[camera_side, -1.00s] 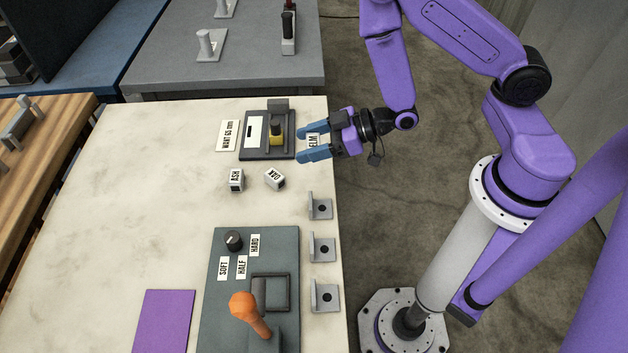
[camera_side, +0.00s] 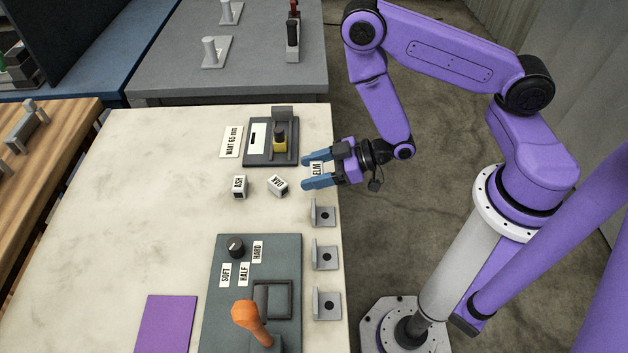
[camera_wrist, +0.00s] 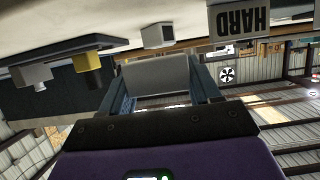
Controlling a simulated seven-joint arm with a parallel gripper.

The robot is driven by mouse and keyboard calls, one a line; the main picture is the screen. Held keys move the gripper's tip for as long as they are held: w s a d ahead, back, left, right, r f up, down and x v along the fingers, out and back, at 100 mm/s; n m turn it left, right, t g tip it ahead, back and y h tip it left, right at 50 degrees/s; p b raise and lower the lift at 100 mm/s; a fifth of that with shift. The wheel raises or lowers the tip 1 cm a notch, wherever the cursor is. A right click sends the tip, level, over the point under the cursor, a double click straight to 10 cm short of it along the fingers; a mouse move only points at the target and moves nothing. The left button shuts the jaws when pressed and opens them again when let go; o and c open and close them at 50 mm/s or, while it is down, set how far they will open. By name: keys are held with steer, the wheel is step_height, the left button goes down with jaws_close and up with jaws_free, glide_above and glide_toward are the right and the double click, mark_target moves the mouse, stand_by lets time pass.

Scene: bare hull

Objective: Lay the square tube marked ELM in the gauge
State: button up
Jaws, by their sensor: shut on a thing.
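My gripper (camera_side: 306,173) is shut on the ELM tube (camera_side: 317,168), holding it between blue fingers at the table's right edge. In the wrist view the gripper (camera_wrist: 160,90) has the plain grey tube (camera_wrist: 157,78) between its fingers. The gauge (camera_side: 262,159) is a dark plate with a yellow part and an upright end block. It lies up and left of my gripper, apart from it. In the wrist view the gauge's yellow part (camera_wrist: 88,62) is at the left.
A card reading WANT 65 mm (camera_side: 231,142) lies left of the gauge. Three grey brackets (camera_side: 323,213) line the right edge. A panel (camera_side: 225,300) carries a knob, SOFT, HALF and HARD labels and an orange-handled lever (camera_side: 246,315). A purple mat (camera_side: 166,322) lies left; the left tabletop is clear.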

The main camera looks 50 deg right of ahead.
steer(key=shift+f, duration=1.9)
steer(key=shift+f, duration=0.15)
steer(key=o, duration=1.1)
steer(key=shift+c, duration=0.2)
steer(key=v, duration=0.6)
steer(key=shift+s+d, duration=0.3)
steer(key=shift+d, duration=0.05)
steer(key=shift+c, duration=0.4)
steer(key=shift+s+d+r, duration=0.2)
steer(key=shift+r, duration=0.05)
steer(key=c, duration=0.4)
